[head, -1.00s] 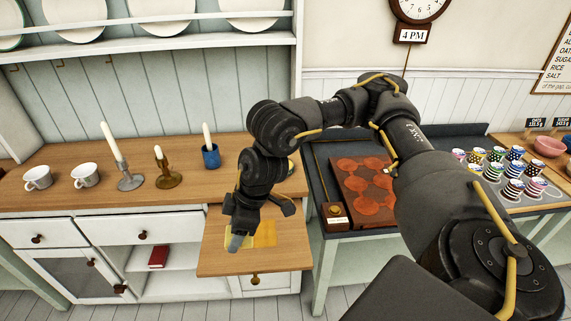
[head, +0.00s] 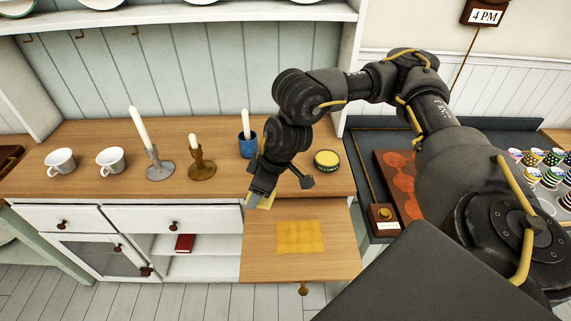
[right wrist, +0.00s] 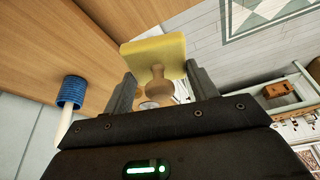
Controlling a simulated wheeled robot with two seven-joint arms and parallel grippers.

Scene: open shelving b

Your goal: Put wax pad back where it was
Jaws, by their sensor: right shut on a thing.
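The wax pad (right wrist: 152,52) is a yellow square pad with a turned wooden knob handle. In the right wrist view it sits just beyond the fingertips, its handle between them. My right gripper (right wrist: 162,92) is shut on it. In the head view, my right gripper (head: 257,200) points down over the back left corner of the pull-out board (head: 258,262), and only a small yellow part of the pad (head: 269,203) shows. A yellow waxy patch (head: 300,236) lies on the board. An open round tin with yellow contents (head: 327,161) stands on the counter. My left gripper is not in view.
The wooden counter (head: 80,188) holds a blue cup with a candle (head: 247,146), a brass candlestick (head: 202,168), a grey candlestick (head: 158,166) and two white mugs (head: 110,160). Counter space around the tin is clear. A dark table stands right.

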